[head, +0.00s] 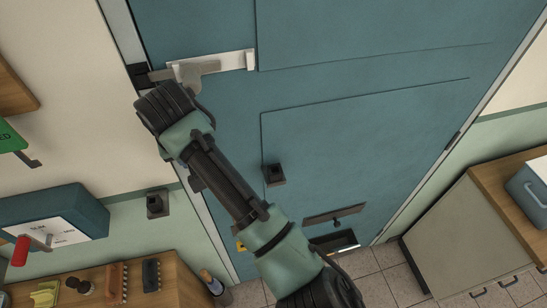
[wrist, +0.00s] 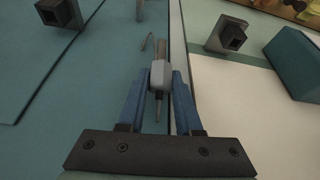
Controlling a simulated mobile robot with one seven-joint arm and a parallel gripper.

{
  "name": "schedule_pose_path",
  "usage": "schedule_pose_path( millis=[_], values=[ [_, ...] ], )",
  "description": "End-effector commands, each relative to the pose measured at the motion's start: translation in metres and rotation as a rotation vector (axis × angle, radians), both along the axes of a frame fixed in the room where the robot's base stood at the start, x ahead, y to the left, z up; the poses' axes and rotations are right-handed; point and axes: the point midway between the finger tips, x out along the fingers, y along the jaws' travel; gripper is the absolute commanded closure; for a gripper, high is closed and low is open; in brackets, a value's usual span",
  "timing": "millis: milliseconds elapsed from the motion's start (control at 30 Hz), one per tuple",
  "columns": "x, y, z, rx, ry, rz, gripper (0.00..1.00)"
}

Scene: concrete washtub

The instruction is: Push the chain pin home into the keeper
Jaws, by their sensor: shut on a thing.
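In the wrist view my gripper (wrist: 160,73) has its two blue fingers closed on a small grey block, which I take to be the chain pin (wrist: 160,77). A thin dark tip points from it back toward the palm. In the head view a pale plate (head: 236,61) lies across the upper left of the teal door, with a grey angled piece (head: 208,68) over its left end. A dark block (head: 140,75) sits beside it at the door's edge. I cannot tell which part is the keeper, or whether the pin touches it. My wrist hides part of this area.
The teal door (head: 350,130) fills the middle. Dark square fittings stand out from the door (head: 274,174) and from the left wall (head: 157,203). A blue box (head: 50,215) with a red handle is on the left wall. A cabinet (head: 450,230) stands at right.

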Motion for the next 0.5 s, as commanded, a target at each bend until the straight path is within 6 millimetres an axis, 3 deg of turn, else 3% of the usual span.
schedule_pose_path(
  millis=[500],
  values=[
    [-0.0031, 0.0105, 0.0002, 0.001, -0.001, -0.001, 1.00]
  ],
)
